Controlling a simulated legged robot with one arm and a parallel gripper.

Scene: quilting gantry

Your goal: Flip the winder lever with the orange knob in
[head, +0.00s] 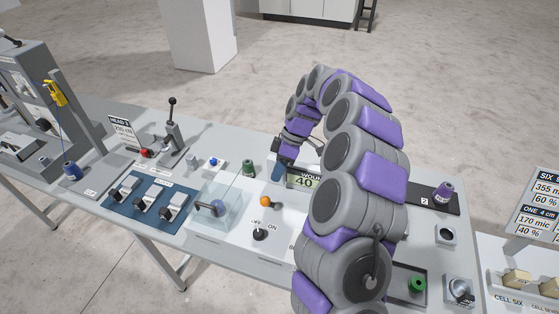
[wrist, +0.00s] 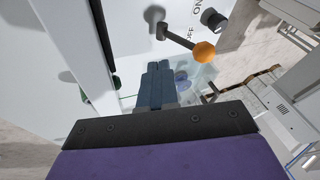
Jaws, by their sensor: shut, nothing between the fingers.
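The orange knob (head: 265,201) stands on the white winder panel, just behind the OFF/ON switch. In the wrist view the orange knob (wrist: 204,52) sits at the end of a grey lever arm (wrist: 178,39) that runs to a dark pivot on the panel. My gripper (head: 280,176) is behind and slightly right of the knob in the head view, left of the display. Its dark blue fingers (wrist: 157,75) are shut and empty in the wrist view, apart from the knob and lever. My arm hides part of the panel to the right.
A black OFF/ON switch (head: 260,234) is in front of the knob. A clear cover (head: 213,206) stands to its left. Blue-based clamps (head: 152,198) lie farther left.

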